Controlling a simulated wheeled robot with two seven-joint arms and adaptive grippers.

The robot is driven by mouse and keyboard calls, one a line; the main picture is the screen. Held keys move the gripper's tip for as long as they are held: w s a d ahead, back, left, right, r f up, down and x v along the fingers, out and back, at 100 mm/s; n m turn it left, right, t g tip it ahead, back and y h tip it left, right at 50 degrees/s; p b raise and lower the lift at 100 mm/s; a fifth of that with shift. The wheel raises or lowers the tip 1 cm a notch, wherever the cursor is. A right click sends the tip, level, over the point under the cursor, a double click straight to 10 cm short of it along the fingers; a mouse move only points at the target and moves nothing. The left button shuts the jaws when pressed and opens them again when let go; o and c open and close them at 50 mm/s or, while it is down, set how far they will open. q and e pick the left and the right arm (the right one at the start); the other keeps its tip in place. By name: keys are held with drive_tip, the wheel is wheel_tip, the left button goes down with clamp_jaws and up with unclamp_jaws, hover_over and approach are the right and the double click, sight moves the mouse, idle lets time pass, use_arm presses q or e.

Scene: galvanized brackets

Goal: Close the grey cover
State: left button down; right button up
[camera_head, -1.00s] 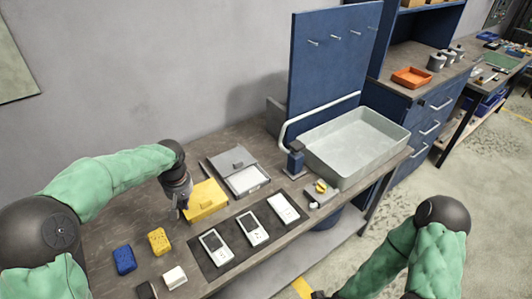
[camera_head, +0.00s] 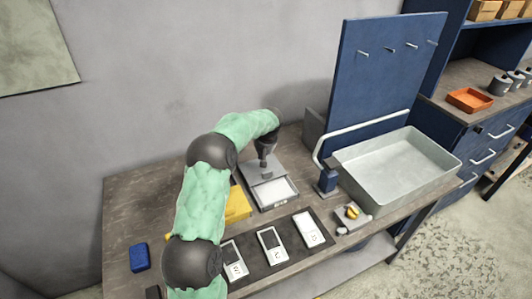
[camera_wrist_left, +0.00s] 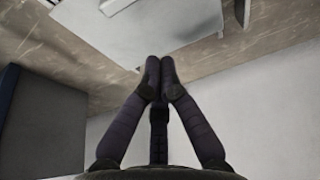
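The grey cover (camera_head: 256,166) lies on a grey box (camera_head: 286,201) on the workbench. It is slid toward the wall, over the rear part of the box. The box's pale inside shows in front of it. The cover has a small raised grey block near its front. My left gripper (camera_head: 264,168) is above the rear of the cover, fingers pointing down. In the left wrist view its fingers (camera_wrist_left: 160,78) are together and empty, near the edge of the grey cover (camera_wrist_left: 130,35). I cannot tell whether they touch it. My right gripper is out of view.
A yellow box (camera_head: 238,205) sits left of the grey box, partly behind my left arm. A dark mat (camera_head: 292,248) with white devices lies in front.

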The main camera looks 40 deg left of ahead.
use_arm(q)
drive_tip(key=x, duration=0.4)
drive_tip(key=shift+a+f+b, duration=0.1)
drive_tip(key=shift+f+b, duration=0.1)
drive_tip(key=shift+b, duration=0.15)
drive_tip(key=shift+f, duration=0.2)
drive_tip(key=shift+s+d+b, duration=0.25)
drive_tip(key=shift+s+d, duration=0.2)
drive_tip(key=shift+d, duration=0.4)
drive_tip(key=shift+s+d+b, duration=0.2)
drive_tip(key=shift+s+d, duration=0.25)
drive_tip(key=shift+d, duration=0.45)
drive_tip(key=shift+r, duration=0.1)
drive_tip(key=shift+s+d+b, duration=0.15)
drive_tip(key=shift+d+b, duration=0.15)
drive_tip(key=shift+d, duration=0.05)
drive_tip(key=s+d+b, duration=0.1)
drive_tip(key=d, duration=0.2)
drive_tip(key=s+d+b, duration=0.2)
drive_tip(key=d, duration=0.1)
drive_tip(key=s+d+b, duration=0.1)
drive_tip(key=d, duration=0.2)
drive_tip(key=shift+s+b, duration=0.3)
drive_tip(key=shift+b, duration=0.05)
drive_tip(key=shift+s+d, duration=0.15)
drive_tip(key=shift+f, duration=0.2)
